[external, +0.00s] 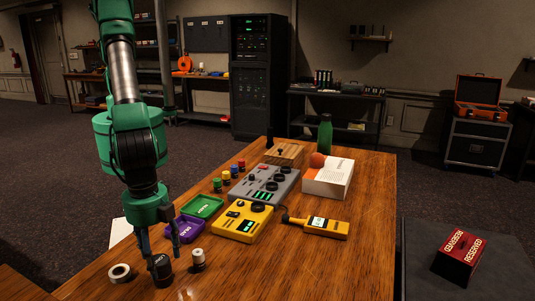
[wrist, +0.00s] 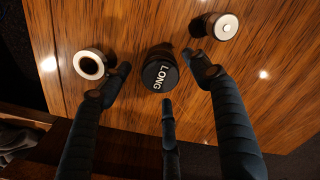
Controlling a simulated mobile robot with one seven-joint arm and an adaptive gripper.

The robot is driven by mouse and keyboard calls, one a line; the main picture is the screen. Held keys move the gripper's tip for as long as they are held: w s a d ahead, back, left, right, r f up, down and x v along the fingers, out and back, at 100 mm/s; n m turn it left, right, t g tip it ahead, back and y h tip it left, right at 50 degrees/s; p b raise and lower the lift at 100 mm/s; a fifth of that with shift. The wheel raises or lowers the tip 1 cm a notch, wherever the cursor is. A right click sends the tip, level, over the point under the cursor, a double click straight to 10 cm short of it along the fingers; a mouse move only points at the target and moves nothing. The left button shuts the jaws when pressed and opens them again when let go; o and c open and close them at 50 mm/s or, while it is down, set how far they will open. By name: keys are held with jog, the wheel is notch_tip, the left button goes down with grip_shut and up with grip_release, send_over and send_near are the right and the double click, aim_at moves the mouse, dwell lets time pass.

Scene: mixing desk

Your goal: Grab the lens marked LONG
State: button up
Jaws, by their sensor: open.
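The lens marked LONG (external: 162,271) is a short black cylinder standing on the wooden table near its front left. In the wrist view, the lens (wrist: 160,72) shows its dark cap with white LONG lettering facing up. My gripper (external: 158,251) is above the lens, pointing down. In the wrist view, my gripper (wrist: 157,74) is open, with one finger left of the lens, one right of it and one below it in the picture. Whether any finger touches the lens cannot be told.
A white-ringed dark cylinder (external: 120,272) stands left of the lens and a white-topped cylinder (external: 198,261) right of it. Behind are a purple tray (external: 188,229), a green tray (external: 204,206), a yellow box (external: 241,222) and a yellow handheld meter (external: 316,227). The front right tabletop is clear.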

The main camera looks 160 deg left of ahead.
aim_at(162, 271)
jog(key=shift+a+f, duration=0.15)
jog(key=shift+f, duration=2.4)
jog(key=c, duration=1.5)
